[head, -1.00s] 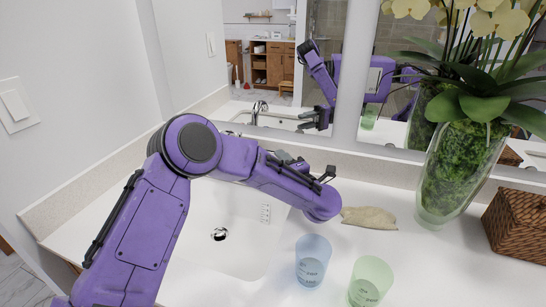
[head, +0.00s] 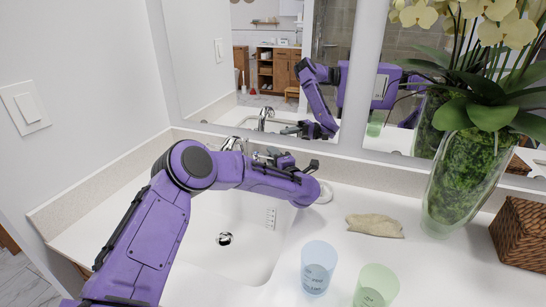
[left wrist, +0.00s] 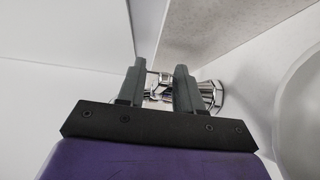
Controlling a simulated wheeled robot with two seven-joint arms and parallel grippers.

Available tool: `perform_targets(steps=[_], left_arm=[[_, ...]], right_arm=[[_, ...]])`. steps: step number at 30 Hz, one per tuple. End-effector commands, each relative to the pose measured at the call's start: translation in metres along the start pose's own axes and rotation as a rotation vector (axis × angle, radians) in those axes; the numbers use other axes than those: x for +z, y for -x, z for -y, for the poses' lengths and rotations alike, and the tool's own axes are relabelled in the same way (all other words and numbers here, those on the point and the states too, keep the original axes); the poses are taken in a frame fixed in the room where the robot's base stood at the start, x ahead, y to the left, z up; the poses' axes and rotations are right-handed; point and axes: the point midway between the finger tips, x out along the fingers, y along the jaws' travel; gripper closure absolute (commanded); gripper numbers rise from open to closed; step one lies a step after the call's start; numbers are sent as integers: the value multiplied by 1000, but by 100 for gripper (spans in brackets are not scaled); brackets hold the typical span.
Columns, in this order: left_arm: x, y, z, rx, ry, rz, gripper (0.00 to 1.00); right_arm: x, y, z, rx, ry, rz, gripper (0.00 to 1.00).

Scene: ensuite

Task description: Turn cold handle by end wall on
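My left gripper (head: 274,157) is behind my forearm at the back of the sink, near the tap fittings. In the left wrist view its two grey fingers (left wrist: 160,68) are apart. A chrome tap fitting (left wrist: 212,94) shows between and beyond the fingers, with a small lever-like part in the gap. I cannot tell whether the fingers touch it. In the head view a curved chrome tap part (head: 233,143) stands left of the gripper. My arm hides the rest, so I cannot tell which handle is which. My right gripper is not in view.
The white sink basin (head: 215,262) lies below my arm. A blue cup (head: 318,268), a green cup (head: 376,288), a beige cloth (head: 375,226), a glass vase (head: 460,185) and a wicker box (head: 522,232) stand to the right. The mirror (head: 205,70) rises behind.

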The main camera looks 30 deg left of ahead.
Motion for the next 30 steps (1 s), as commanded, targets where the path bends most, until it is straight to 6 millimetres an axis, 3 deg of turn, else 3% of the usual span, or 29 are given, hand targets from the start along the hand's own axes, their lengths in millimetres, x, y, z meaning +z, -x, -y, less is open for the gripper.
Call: perform_targets(steps=[4, 7, 8, 14, 24, 30], left_arm=[[0, 0, 0, 0, 0, 0, 65], [0, 0, 0, 0, 0, 0, 97], [0, 0, 0, 0, 0, 0, 100], [0, 0, 0, 1, -1, 13, 100], [-10, 7, -2, 2, 0, 351, 100], [-16, 10, -1, 1, 1, 422, 100]], right_arm=[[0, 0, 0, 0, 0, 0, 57], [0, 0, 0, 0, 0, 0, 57], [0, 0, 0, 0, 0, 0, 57], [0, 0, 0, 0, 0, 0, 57], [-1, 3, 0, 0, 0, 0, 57], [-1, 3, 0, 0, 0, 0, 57]])
